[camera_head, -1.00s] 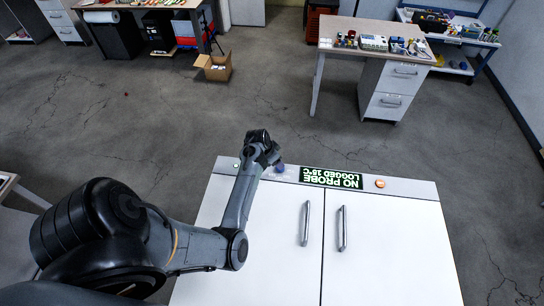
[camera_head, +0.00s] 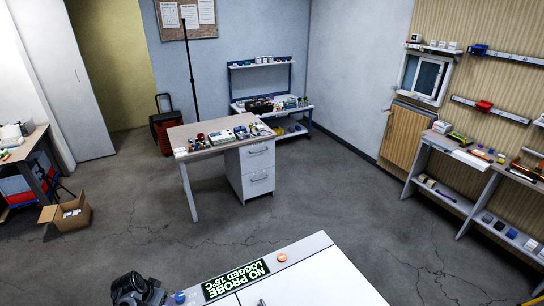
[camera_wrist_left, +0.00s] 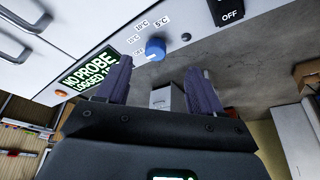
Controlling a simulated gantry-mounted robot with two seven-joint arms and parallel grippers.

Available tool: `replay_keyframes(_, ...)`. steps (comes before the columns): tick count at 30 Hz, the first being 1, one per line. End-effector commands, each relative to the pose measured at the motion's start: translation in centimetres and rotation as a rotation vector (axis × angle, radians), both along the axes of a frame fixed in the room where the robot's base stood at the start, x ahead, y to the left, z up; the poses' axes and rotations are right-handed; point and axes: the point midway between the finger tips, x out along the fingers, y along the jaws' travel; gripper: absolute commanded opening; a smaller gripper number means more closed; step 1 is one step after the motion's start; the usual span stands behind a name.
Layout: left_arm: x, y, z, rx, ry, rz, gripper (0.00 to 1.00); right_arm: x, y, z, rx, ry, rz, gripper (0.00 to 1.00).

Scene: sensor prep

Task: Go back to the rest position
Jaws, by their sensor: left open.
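My left gripper (camera_head: 138,290) is at the bottom left of the head view, next to the far edge of the white cabinet (camera_head: 325,280). In the left wrist view the gripper (camera_wrist_left: 160,70) is open, its two dark fingers apart with nothing held between them. A blue knob (camera_wrist_left: 171,54) with temperature marks around it shows past the fingertips; it also shows in the head view (camera_head: 179,297). The lit display (camera_head: 236,280) reads NO PROBE LOGGED. My right gripper is in neither view.
An orange button (camera_head: 281,257) sits beside the display. A black OFF switch (camera_wrist_left: 228,10) is at the top of the left wrist view. A desk (camera_head: 200,140) with small devices, an open cardboard box (camera_head: 64,214) and shelves (camera_head: 470,160) stand beyond open grey floor.

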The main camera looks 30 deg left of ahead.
Motion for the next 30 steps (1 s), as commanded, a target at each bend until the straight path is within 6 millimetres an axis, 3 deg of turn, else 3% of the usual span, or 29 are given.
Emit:
replay_keyframes(4,-5.0,0.0,-1.7,0.046,0.124,-0.051,0.67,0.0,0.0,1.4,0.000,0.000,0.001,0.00)
replay_keyframes(8,-8.2,-1.4,-0.4,0.165,0.225,-0.205,0.67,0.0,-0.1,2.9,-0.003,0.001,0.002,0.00)
replay_keyframes(11,-9.5,-5.3,1.7,0.250,0.273,-0.353,0.67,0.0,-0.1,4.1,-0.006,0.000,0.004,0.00)
replay_keyframes(18,-12.6,-21.4,7.2,0.247,0.223,-0.573,0.67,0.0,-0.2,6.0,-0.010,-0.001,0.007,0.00)
replay_keyframes(21,-13.7,-27.0,9.9,0.192,0.169,-0.590,0.67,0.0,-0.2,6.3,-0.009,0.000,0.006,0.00)
replay_keyframes(24,-13.9,-31.1,12.8,0.134,0.102,-0.568,0.67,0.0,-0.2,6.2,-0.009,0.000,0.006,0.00)
replay_keyframes(26,-13.7,-32.7,14.5,0.101,0.060,-0.534,0.67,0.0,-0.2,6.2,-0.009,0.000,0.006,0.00)
replay_keyframes(28,-13.7,-33.4,16.0,0.067,0.034,-0.465,0.67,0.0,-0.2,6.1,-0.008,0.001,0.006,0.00)
replay_keyframes(30,-13.8,-33.2,16.0,0.048,0.040,-0.405,0.67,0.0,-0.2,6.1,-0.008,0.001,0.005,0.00)
